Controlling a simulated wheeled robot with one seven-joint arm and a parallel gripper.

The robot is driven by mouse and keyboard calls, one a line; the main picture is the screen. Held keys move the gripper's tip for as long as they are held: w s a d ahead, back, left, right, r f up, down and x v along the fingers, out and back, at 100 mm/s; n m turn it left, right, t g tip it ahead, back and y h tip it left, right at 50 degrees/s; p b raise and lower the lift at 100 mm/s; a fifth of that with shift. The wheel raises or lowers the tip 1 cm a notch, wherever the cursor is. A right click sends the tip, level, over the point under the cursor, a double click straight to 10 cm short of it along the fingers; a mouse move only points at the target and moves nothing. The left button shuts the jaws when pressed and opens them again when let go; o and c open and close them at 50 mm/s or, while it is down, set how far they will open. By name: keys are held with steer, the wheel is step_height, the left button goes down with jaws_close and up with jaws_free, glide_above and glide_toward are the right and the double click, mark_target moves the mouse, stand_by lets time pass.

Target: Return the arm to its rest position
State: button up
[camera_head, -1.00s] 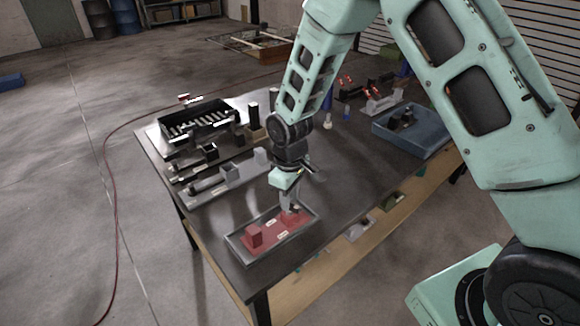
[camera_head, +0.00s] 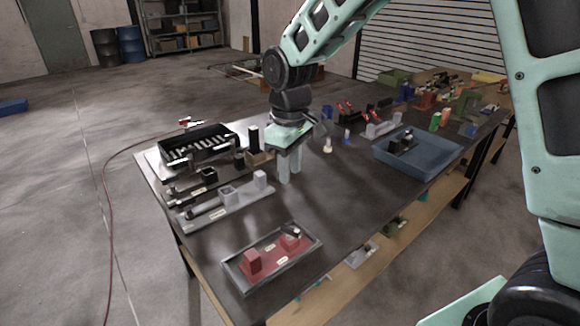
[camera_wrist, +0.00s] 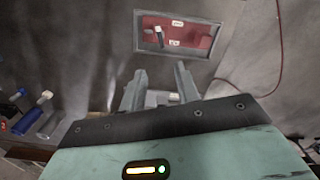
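My gripper (camera_head: 290,172) hangs above the dark table (camera_head: 320,210), fingers pointing down, behind the tray with the red base. In the wrist view my gripper (camera_wrist: 160,72) has its two fingers apart with nothing held between them. My arm reaches in from the right, bent at the elbow. The grey-rimmed tray (camera_head: 236,278) lies at the front of the table. It holds red blocks (camera_head: 252,262), and a small dark and light part (camera_head: 293,232) sits on the right one. The tray also shows in the wrist view (camera_wrist: 137,32).
Grey rail fixtures (camera_head: 225,203) and a black rack (camera_head: 198,150) stand on the left of the table. A blue tray (camera_head: 435,162) is at the right. Small upright pieces (camera_head: 327,143) stand behind my gripper. The air above the front tray is clear.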

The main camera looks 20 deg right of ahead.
stand_by(0.3)
steer(key=s+a+r, duration=0.1)
steer(key=s+a, duration=0.2)
steer(key=s, duration=1.1)
steer(key=s+a, duration=0.3)
steer(key=s, duration=1)
steer(key=p, duration=0.3)
glide_above(290, 228)
steer(key=f, duration=0.1)
step_height(290, 228, down, 18)
steer(key=shift+r+p, duration=0.25)
steer(key=shift+p, duration=0.95)
steer(key=shift+c, duration=0.3)
jaws_close()
